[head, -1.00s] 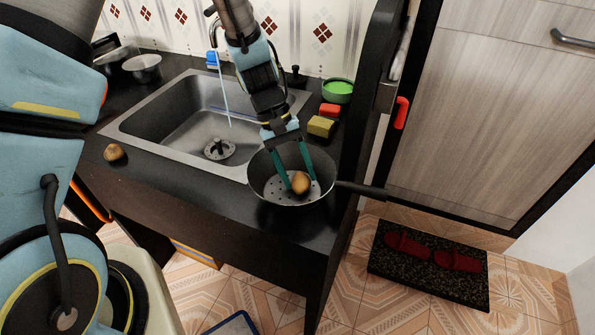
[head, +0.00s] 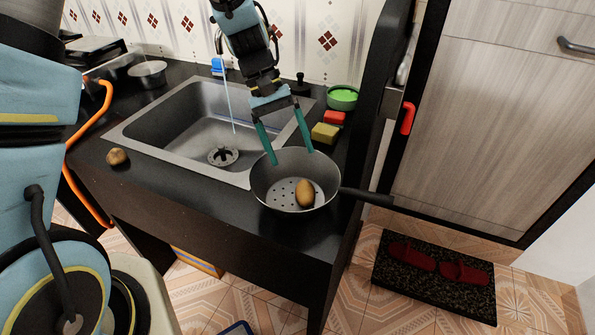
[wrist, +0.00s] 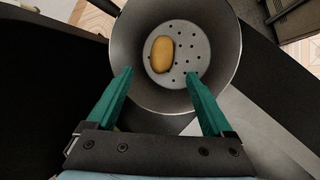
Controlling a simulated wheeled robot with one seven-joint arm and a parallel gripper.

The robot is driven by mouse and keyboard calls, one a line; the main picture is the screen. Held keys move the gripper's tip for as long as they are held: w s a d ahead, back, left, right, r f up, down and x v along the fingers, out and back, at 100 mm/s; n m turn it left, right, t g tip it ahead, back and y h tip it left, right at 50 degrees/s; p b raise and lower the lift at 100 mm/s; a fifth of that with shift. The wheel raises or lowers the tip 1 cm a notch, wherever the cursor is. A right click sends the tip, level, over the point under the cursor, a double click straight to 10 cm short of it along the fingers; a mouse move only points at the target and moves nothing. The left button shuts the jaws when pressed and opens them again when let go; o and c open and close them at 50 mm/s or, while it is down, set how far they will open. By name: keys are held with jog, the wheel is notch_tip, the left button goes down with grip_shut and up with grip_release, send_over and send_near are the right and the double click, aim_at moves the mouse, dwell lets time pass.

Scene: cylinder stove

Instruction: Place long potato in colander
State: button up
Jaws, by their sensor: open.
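The long potato (head: 305,192) lies inside the colander (head: 268,190), on its perforated bottom; in the wrist view the potato (wrist: 161,54) rests left of the middle of the colander (wrist: 226,45). The colander is a dark pan-like bowl with a long handle pointing right, standing on the black counter in front of the sink's right end. My gripper (head: 290,156) is open and empty above the colander's far rim, apart from the potato. In the wrist view my gripper (wrist: 159,78) has its fingers spread wide.
A rounder potato (head: 117,157) lies on the counter left of the sink (head: 190,115). A yellow sponge (head: 325,133), a red block (head: 334,118) and a green-filled bowl (head: 342,97) stand behind the colander at right. A metal pot (head: 147,75) is at back left.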

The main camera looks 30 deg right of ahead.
jog(key=shift+b+v, duration=0.3)
jog(key=shift+v, duration=1.85)
jog(key=w+a+r+n+t, duration=0.15)
jog(key=w+a, duration=0.25)
jog(key=a, duration=0.5)
jog(key=w+a+n+t, duration=0.1)
jog(key=w+a+t, duration=0.25)
jog(key=a, duration=0.65)
jog(key=a+n+t, duration=0.2)
jog(key=a, duration=1.3)
jog(key=shift+s+r+y, duration=0.25)
jog(key=shift+r+y, duration=0.1)
jog(key=shift+y, duration=0.05)
